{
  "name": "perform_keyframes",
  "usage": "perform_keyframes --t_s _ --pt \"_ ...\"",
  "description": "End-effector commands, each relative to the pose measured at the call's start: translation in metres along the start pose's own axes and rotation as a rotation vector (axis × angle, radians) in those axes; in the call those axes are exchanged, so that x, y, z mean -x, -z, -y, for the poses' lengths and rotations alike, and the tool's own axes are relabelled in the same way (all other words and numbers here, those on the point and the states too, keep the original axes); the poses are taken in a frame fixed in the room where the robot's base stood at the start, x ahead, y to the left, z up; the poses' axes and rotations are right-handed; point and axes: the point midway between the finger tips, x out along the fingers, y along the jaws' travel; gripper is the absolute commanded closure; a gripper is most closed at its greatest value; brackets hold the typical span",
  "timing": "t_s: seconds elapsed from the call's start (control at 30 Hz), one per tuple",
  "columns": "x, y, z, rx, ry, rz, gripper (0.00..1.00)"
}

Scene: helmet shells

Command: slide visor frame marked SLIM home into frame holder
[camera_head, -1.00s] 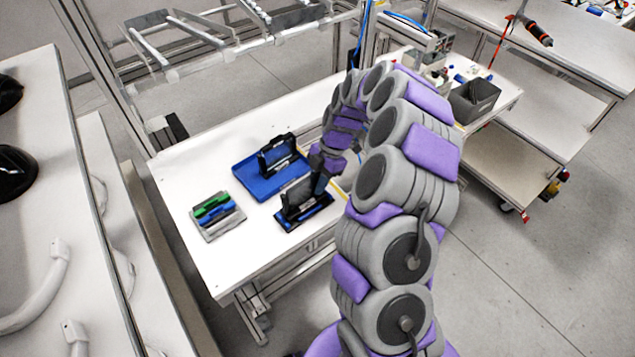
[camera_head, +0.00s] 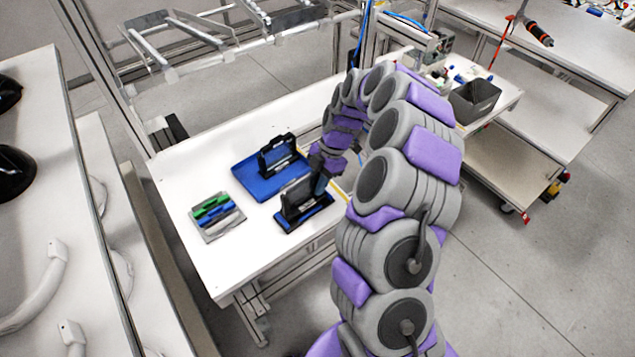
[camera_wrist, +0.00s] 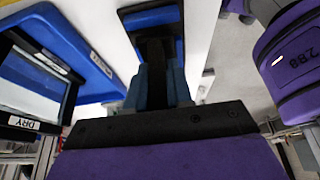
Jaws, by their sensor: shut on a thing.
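My gripper (camera_head: 317,181) is shut on a dark visor frame (camera_head: 297,196), which stands over the blue-and-black frame holder (camera_head: 305,219) near the table's front edge. The frame's lower edge is at the holder, but I cannot tell how deep it sits. In the wrist view, my gripper's fingers (camera_wrist: 157,88) close around a black part of the frame, and the holder's blue base (camera_wrist: 151,15) shows beyond them. No SLIM mark is readable on the held frame. My own gripper hides part of it.
A blue tray (camera_head: 251,184) lies behind the holder with a second black frame (camera_head: 278,158) upright on it. In the wrist view a frame there reads DRY (camera_wrist: 23,123). White table (camera_head: 190,165) is clear around these.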

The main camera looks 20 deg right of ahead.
Motion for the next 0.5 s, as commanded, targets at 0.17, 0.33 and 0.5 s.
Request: perform_keyframes --t_s 0.17,0.33,0.5 --pt "-0.0022 -0.0009 0.0 0.0 0.0 0.0 1.0" --pt "-0.006 -0.0024 0.0001 0.0 0.001 -0.001 1.0" --pt "-0.0095 -0.0039 0.0001 0.0 0.001 -0.001 1.0"
